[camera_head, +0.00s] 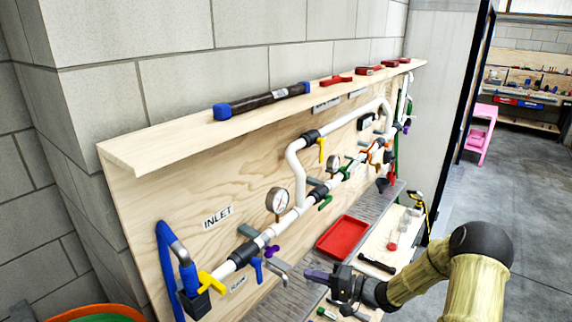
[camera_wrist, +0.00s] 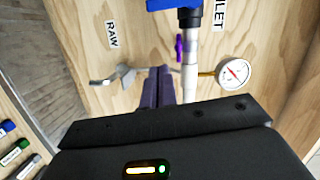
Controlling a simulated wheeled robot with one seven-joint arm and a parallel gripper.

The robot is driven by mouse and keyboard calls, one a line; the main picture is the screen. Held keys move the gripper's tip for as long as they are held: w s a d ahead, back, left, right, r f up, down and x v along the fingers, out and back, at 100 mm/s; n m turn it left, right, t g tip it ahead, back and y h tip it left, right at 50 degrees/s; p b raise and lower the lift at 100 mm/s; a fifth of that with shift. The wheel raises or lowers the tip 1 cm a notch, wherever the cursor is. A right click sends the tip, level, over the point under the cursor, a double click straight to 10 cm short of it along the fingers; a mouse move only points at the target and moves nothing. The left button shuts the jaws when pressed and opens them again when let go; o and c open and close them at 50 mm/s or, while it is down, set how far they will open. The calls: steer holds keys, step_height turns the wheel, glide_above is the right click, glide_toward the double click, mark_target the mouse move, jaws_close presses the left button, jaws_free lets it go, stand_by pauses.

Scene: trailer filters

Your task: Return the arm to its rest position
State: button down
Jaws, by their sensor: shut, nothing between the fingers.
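My gripper (camera_head: 312,275) is at the lower middle of the head view, at the end of my bent arm (camera_head: 425,276). Its purple fingers point left toward the plywood pipe panel. In the wrist view the two purple fingers of my gripper (camera_wrist: 158,86) lie together, shut with nothing between them. Beyond them are the white pipe (camera_wrist: 190,65), a metal tap (camera_wrist: 124,76) and a pressure gauge (camera_wrist: 232,73). I cannot tell the exact gap between the fingertips and the tap.
The plywood panel (camera_head: 150,200) carries pipes and valves, with a shelf (camera_head: 160,135) above. A red tray (camera_head: 343,237) sits on the grey ledge behind my gripper. Open floor (camera_head: 535,240) lies to the right.

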steer(key=s+d+r+n+g+h, duration=0.1)
steer(key=s+d+r+n+h, duration=0.2)
steer(key=h, duration=0.4)
steer(key=s+d+r+h, duration=0.1)
steer(key=s+d+h, duration=0.35)
steer(key=h, duration=0.35)
steer(key=s+a+r+g, duration=0.1)
steer(key=s+g, duration=0.1)
steer(key=s, duration=0.6)
steer(key=s+a+r+n+g, duration=0.1)
steer(key=s+r+g, duration=0.1)
steer(key=s, duration=0.5)
steer(key=shift+s+r, duration=0.2)
steer(key=shift+s, duration=0.15)
